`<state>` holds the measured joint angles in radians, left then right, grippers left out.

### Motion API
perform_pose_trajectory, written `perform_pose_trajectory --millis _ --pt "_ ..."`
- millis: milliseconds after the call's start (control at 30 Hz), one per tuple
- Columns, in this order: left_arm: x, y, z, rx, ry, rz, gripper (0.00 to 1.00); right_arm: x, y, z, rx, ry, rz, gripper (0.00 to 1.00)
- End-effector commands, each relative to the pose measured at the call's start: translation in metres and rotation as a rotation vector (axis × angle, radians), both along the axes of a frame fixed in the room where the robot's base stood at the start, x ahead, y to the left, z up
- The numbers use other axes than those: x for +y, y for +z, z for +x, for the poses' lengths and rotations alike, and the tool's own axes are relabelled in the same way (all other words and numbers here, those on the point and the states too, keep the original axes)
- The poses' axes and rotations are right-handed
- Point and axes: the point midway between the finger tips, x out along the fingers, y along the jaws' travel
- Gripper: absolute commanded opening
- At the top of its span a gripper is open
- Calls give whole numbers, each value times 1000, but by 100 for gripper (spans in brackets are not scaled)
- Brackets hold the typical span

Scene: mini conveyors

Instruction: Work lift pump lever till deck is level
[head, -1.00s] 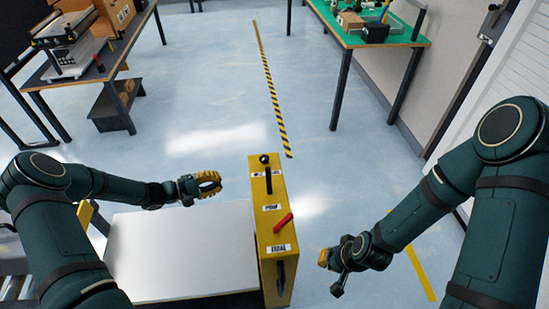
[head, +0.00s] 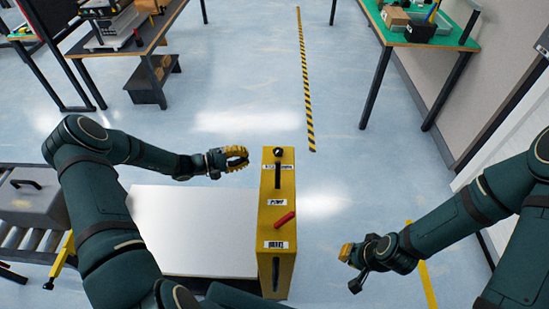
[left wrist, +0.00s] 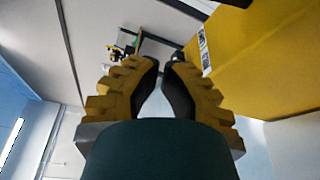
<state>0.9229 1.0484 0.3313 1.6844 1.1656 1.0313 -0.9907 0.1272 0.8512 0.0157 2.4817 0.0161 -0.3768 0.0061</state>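The yellow pump housing (head: 276,228) stands upright in the middle of the head view. A black lever with a round knob (head: 278,152) rises at the far end of its top, by a dark slot. A red lever (head: 284,219) sits nearer, by a label. The white deck (head: 190,232) lies left of the housing; I cannot tell whether it is level. My left gripper (head: 240,158) is left of the black lever, apart from it, empty, its fingertips nearly together in the left wrist view (left wrist: 160,63). My right gripper (head: 351,268) hangs right of the housing, touching nothing; its opening is unclear.
A roller conveyor (head: 40,240) with a grey case (head: 30,200) stands at the left. A wooden table (head: 150,35) is at the back left and a green-topped table (head: 455,42) at the back right. The floor beyond the housing is clear.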

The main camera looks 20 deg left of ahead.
Motion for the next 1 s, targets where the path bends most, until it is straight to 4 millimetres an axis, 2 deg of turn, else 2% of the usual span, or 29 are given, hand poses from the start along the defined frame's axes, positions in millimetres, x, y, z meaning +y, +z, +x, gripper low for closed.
perform_pose_trajectory --millis 167,267,733,833,1000 --pt "-4 0 2 0 -2 0 0 0 0 0 0 0 0 0" --pt "-13 -1 8 -1 -2 -2 0 0 0 0 0 0 0 0" --pt "-86 -9 58 -1 -4 0 0 0 1 0 -2 -2 0 0" --pt "-87 -3 42 2 0 -2 0 0 6 1 -2 -2 0 0" --pt "-91 1 26 1 0 -1 0 0 10 1 -2 -1 1 0"
